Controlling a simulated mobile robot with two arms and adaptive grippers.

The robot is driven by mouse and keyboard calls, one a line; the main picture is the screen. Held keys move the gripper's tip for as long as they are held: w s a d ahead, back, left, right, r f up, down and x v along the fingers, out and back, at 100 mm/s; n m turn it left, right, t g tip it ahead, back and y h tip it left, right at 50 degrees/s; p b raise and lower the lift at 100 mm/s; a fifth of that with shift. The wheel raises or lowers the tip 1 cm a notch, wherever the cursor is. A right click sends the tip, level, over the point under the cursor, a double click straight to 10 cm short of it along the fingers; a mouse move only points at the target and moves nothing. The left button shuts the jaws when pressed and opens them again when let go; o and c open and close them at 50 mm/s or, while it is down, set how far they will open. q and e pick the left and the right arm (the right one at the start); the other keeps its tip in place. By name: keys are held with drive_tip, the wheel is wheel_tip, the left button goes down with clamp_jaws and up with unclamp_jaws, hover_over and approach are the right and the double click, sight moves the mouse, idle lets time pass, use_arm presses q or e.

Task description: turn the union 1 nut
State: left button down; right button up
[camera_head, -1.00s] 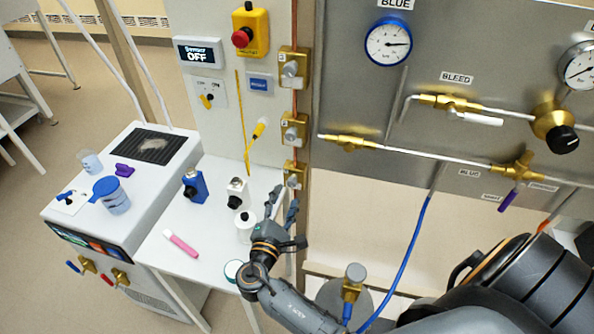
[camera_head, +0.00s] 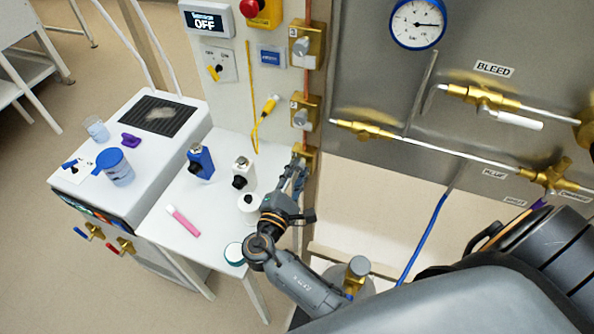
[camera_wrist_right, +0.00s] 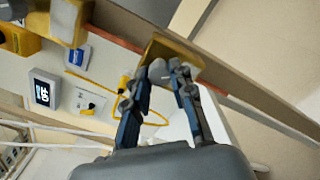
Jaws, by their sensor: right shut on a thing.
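Three brass union blocks with grey nuts sit one above another on a vertical copper pipe; their small number labels are too small to read. My right gripper (camera_head: 296,176) is at the lowest union block (camera_head: 310,155), with its fingers shut around the grey nut there. In the right wrist view, the fingers (camera_wrist_right: 166,78) stand on both sides of the grey nut (camera_wrist_right: 158,70), in front of the brass block (camera_wrist_right: 178,50). The fingers hide much of the nut, so its turn angle cannot be told. My left gripper is not in view.
The middle union (camera_head: 306,112) and top union (camera_head: 307,46) are above on the same pipe. A yellow probe (camera_head: 269,104) hangs just left. A white table (camera_head: 205,215) below carries a blue bottle (camera_head: 200,162), white bottles and a pink marker (camera_head: 182,221).

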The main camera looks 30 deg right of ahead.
clamp_jaws()
drive_tip(key=m+b, duration=0.3)
drive_tip(key=b, duration=0.1)
drive_tip(key=shift+f, duration=0.2)
drive_tip(key=shift+r+m+b, duration=0.1)
drive_tip(key=shift+m+b, duration=1.1)
drive_tip(key=shift+b, duration=0.05)
drive_tip(key=shift+r+m+b, duration=0.15)
drive_tip(key=shift+m+b, duration=0.2)
drive_tip(key=shift+m, duration=0.05)
drive_tip(key=o, duration=0.8)
unclamp_jaws()
drive_tip(key=v, duration=0.7)
drive_tip(key=shift+s+a, duration=0.1)
drive_tip(key=shift+a, duration=0.05)
